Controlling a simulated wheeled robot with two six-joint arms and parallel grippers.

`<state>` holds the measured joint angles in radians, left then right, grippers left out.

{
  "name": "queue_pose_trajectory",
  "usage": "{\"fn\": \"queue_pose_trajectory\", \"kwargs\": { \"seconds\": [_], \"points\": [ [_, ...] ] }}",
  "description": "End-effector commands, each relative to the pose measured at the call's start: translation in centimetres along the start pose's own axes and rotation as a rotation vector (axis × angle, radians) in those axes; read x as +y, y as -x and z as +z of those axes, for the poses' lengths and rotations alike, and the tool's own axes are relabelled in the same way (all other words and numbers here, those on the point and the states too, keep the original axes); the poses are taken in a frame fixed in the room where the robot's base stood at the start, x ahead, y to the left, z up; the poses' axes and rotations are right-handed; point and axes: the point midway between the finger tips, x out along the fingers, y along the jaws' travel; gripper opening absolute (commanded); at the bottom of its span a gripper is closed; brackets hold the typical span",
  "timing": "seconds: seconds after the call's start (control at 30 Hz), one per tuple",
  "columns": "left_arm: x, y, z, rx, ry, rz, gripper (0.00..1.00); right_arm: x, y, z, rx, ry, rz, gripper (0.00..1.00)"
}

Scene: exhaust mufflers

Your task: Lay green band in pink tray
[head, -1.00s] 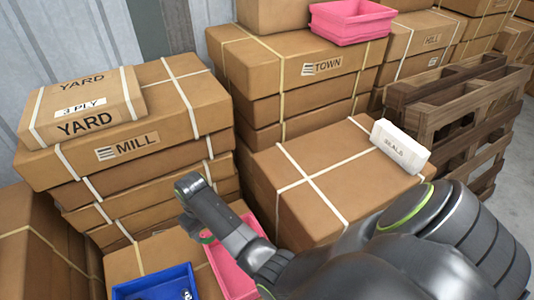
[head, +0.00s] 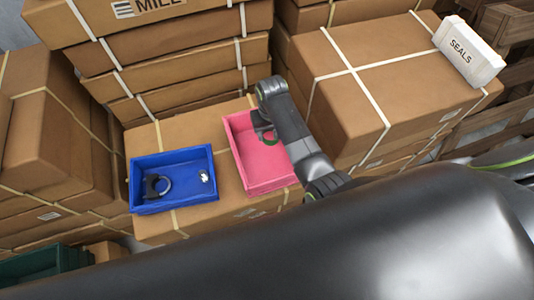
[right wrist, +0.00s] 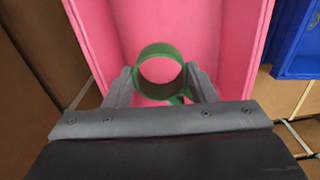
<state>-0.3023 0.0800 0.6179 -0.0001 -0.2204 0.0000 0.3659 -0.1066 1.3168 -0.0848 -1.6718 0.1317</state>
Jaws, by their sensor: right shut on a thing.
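The pink tray (head: 270,178) lies on a cardboard box, right of the blue tray in the head view. It also fills most of the right wrist view (right wrist: 220,40). My right gripper (head: 264,132) is over the pink tray, pointing down into it. In the right wrist view its two fingers (right wrist: 161,84) are shut on the green band (right wrist: 160,48), a ring seen from above with pink tray floor showing through it. I cannot tell whether the band touches the floor. My left gripper is not in view.
The blue tray (head: 172,203) beside it holds a dark clamp with a ring (head: 153,187) and a small shiny metal piece (head: 204,176). A tall box stack (head: 180,50) stands behind. A box with a white SEALS carton (head: 468,50) on it stands right.

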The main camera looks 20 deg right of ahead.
Motion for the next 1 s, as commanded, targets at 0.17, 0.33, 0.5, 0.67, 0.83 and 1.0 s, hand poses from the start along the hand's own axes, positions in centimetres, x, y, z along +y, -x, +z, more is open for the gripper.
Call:
{"fn": "queue_pose_trajectory", "kwargs": {
  "seconds": [0.17, 0.33, 0.5, 0.67, 0.83, 1.0],
  "points": [
    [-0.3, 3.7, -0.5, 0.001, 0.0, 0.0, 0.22, -0.7, -0.4, 2.2, -0.006, -0.258, 0.001, 0.26],
    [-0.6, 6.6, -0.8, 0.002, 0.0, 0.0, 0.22, -1.3, -0.6, 4.0, -0.004, -0.469, 0.001, 0.26],
    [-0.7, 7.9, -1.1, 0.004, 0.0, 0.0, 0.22, -1.7, -0.9, 5.1, -0.001, -0.592, 0.001, 0.26],
    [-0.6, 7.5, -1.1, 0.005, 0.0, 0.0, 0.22, -1.8, -1.7, 5.4, 0.0, -0.628, 0.0, 0.26],
    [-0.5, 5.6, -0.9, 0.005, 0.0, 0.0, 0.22, -1.8, -3.5, 5.4, 0.001, -0.628, 0.0, 0.26],
    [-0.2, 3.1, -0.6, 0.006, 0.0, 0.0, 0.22, -1.8, -5.7, 5.4, 0.002, -0.627, -0.001, 0.26]
  ]
}}
